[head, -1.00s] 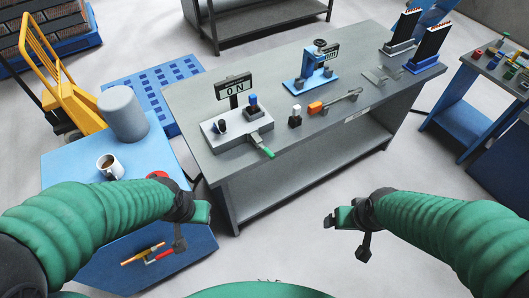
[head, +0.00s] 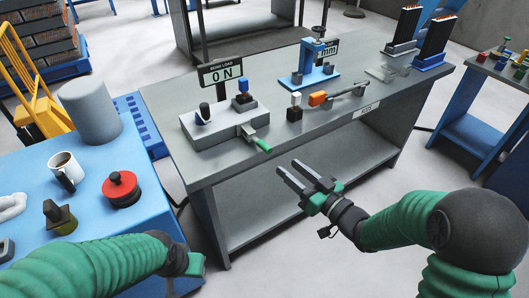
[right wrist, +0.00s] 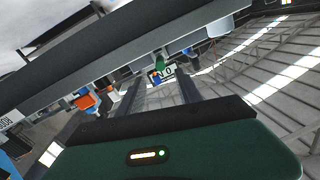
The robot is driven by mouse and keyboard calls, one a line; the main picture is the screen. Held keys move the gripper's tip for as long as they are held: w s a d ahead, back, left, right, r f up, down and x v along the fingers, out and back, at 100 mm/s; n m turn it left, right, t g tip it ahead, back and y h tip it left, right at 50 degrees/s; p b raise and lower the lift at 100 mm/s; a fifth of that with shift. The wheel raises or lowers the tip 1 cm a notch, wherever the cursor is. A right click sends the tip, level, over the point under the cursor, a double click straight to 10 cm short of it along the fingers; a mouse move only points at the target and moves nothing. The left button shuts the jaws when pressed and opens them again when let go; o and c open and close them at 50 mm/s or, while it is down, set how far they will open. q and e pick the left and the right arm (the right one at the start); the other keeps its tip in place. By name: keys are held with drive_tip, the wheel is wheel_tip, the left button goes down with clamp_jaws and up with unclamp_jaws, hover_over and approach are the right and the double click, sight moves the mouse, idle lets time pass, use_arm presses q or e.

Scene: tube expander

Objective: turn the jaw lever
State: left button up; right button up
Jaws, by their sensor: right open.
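The lever with a green handle (head: 262,145) sticks out from the front of the grey box-shaped device (head: 218,122) on the workbench, over the bench's front edge. My right gripper (head: 289,166) is open and empty, in front of the bench and a little right of and below the handle in the head view. It does not touch the lever. In the right wrist view the green handle (right wrist: 159,63) shows beyond and between the open fingers (right wrist: 152,97). My left gripper (head: 193,265) is low beside the blue table; its fingers are not clear.
The grey workbench (head: 185,160) also carries a sign reading 0 N (head: 222,72), a blue press (head: 314,70) and an orange-handled tool (head: 335,95). The blue table (head: 95,215) at left holds a mug (head: 65,172) and a red-topped object (head: 121,188). Floor between is clear.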

sight(265, 147)
drive_tip(key=b+x, duration=0.2)
drive_tip(key=x, duration=1)
clamp_jaws()
drive_tip(key=shift+d, duration=0.1)
idle(0.8)
